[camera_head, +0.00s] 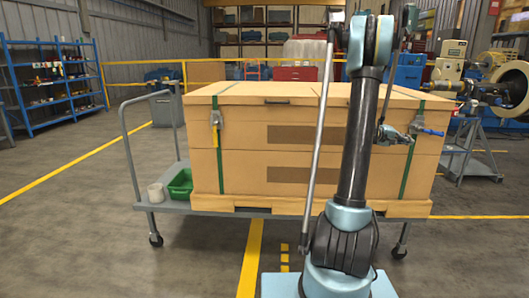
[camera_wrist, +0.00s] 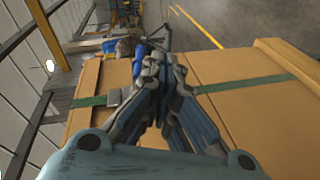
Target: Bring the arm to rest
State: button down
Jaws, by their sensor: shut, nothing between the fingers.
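My gripper (camera_wrist: 153,64) shows in the wrist view, its blue-grey fingers drawn together with nothing between them. It is over the large tan crate (camera_wrist: 250,108), whose top and green strap (camera_wrist: 252,82) show around the fingers. I cannot tell how far above the crate the fingers are. In the head view my arm (camera_head: 362,140) stands upright in front of the crate (camera_head: 265,160) and hides part of it.
The crate sits on a grey cart (camera_head: 165,207) with a green bin (camera_head: 180,184) and a white roll (camera_head: 156,192) at its left. A blue shelf (camera_head: 50,85) stands far left. A machine on a stand (camera_head: 470,155) is at right. Floor at front left is clear.

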jog(key=s+a+f+y, duration=0.1)
jog(key=s+a+y, duration=0.2)
jog(key=s+a, duration=0.65)
jog(key=s+a+y, duration=0.4)
jog(key=s+a, duration=0.2)
jog(key=a, duration=0.6)
jog(key=s+a+f+n+y, duration=0.1)
jog(key=s+a+f+y, duration=0.3)
jog(key=s+a, duration=0.7)
jog(key=s+a+f+n+y, duration=0.1)
jog(key=s+a+f+y, duration=0.3)
jog(key=s+a+f, duration=0.4)
jog(key=s+a, duration=0.3)
jog(key=a, duration=0.2)
jog(key=shift+s+a+f+y, duration=0.15)
jog(key=shift+f+y, duration=0.1)
jog(key=shift+y, duration=0.05)
jog(key=shift+s, duration=0.2)
